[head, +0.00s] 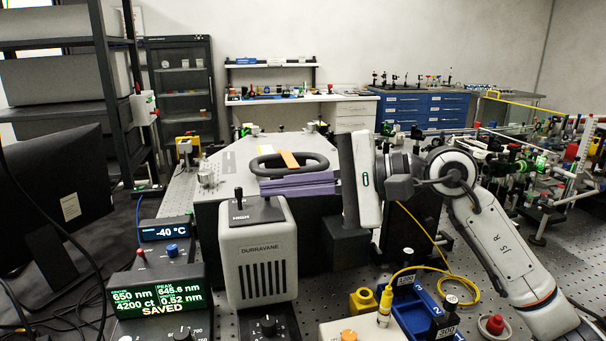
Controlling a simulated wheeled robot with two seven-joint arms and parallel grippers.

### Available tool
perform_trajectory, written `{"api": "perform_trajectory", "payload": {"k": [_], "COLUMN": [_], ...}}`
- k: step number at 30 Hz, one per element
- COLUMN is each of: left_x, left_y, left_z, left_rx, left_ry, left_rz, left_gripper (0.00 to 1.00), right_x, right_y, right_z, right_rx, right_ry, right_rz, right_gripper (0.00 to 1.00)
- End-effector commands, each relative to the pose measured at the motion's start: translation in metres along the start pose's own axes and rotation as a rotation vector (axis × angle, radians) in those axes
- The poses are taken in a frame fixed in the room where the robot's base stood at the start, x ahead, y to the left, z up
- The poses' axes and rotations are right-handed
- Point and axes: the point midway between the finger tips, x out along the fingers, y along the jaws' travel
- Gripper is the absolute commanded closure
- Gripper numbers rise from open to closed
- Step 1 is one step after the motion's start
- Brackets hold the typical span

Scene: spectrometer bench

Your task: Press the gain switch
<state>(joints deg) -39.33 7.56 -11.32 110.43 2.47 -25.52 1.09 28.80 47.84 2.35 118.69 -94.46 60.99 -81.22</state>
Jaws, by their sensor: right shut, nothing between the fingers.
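A grey detector box (257,262) marked DURRAVANE, with dark vent slots, stands at the centre front. On its top is a black plate lettered HIGH, with an upright black lever (238,196), which looks like the gain switch. My left gripper is not in view.
A display (160,301) reading SAVED and a -40 °C unit (165,232) stand left of the box. A blue tray (412,307) and yellow cable (470,290) are at front right.

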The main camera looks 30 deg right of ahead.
Motion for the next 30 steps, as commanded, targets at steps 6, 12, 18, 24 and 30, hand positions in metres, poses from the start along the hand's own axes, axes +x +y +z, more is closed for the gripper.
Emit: {"api": "perform_trajectory", "payload": {"k": [6, 12, 18, 24, 30], "left_x": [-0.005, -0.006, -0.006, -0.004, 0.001], "left_y": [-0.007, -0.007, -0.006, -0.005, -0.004], "left_z": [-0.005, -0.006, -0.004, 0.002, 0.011], "left_rx": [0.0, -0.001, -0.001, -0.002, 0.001], "left_ry": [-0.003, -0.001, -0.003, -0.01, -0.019], "left_rz": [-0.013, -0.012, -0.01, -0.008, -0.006], "left_gripper": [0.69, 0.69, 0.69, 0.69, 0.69], "right_x": [0.03, 0.038, 0.038, 0.04, 0.048], "right_y": [-0.002, 0.0, 0.0, 0.001, 0.001], "right_z": [0.001, 0.001, 0.0, 0.001, 0.006], "right_rx": [0.0, -0.001, -0.001, -0.011, -0.05], "right_ry": [-0.002, 0.0, 0.0, -0.004, -0.019], "right_rz": [-0.001, 0.0, 0.0, -0.004, -0.019], "right_gripper": [1.0, 1.0, 1.0, 1.0, 1.0]}}
